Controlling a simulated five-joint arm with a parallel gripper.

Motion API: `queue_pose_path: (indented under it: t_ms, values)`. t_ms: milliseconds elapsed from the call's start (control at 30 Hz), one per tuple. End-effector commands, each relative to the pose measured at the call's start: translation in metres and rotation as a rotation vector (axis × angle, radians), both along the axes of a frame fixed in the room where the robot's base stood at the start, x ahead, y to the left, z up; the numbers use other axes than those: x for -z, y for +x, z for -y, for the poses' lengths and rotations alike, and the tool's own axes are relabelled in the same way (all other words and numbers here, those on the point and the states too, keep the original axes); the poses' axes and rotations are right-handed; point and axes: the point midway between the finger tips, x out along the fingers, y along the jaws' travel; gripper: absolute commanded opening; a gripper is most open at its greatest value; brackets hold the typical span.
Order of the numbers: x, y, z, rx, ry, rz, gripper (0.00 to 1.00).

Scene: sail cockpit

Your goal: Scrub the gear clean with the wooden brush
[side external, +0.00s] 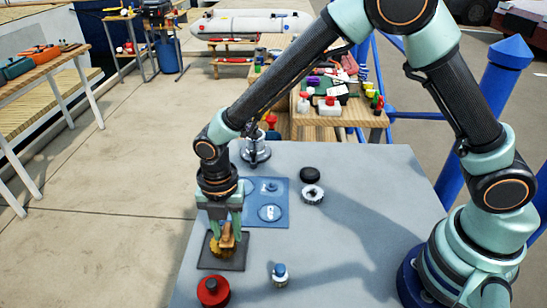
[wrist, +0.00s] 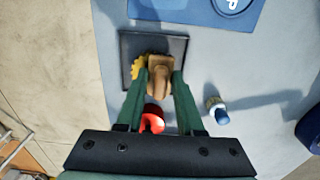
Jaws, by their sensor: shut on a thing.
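My gripper (side external: 228,226) points down at the near left of the grey table and is shut on the wooden brush (side external: 227,241). In the wrist view, the brush (wrist: 160,80) sits between the green fingers (wrist: 161,88). A yellow-brown gear (side external: 215,249) lies on a dark square mat (side external: 237,264), under and beside the brush. In the wrist view, the gear's toothed edge (wrist: 138,72) shows left of the brush; the rest is hidden. The brush overlaps the gear in both views. Whether its bristles touch the gear is hidden.
A red round object (side external: 213,291) and a small blue-and-white bottle (side external: 280,274) stand near the mat. A blue panel (side external: 280,186) lies behind it. A silver ring (side external: 312,194), a black round piece (side external: 310,174) and a silver winch-like part (side external: 255,148) stand farther back.

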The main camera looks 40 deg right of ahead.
Motion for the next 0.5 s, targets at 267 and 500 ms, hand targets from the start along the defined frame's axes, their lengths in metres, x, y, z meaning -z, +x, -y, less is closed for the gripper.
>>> queue_pose_path:
  t_ms: [267, 500]
  values:
    - [-0.009, -0.006, 0.016, 0.0, 0.002, 0.004, 0.0]
    - [-0.037, -0.007, 0.016, 0.0, 0.001, 0.003, 0.0]
